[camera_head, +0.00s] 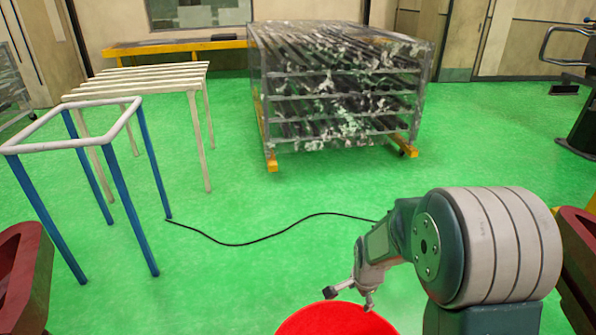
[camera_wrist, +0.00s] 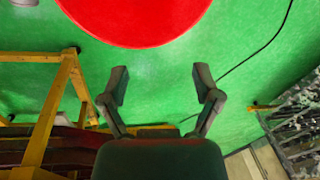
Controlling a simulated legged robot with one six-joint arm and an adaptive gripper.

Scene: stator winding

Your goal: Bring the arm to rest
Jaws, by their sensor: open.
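My gripper (camera_head: 350,298) hangs low in the head view, at the edge of a red round object (camera_head: 335,320). In the wrist view my gripper (camera_wrist: 160,88) has its two fingers spread apart with nothing between them. The red round object (camera_wrist: 135,18) fills the top of the wrist view, beyond the fingertips. My arm is bent at the right of the head view. Whether the gripper touches the red object cannot be told.
A blue-legged white frame (camera_head: 140,190) and a slatted white table (camera_head: 200,120) stand at left. A wrapped rack (camera_head: 340,95) stands at the back. A black cable (camera_head: 270,237) crosses the green floor. A yellow frame (camera_wrist: 62,100) shows in the wrist view. Open floor lies mid-view.

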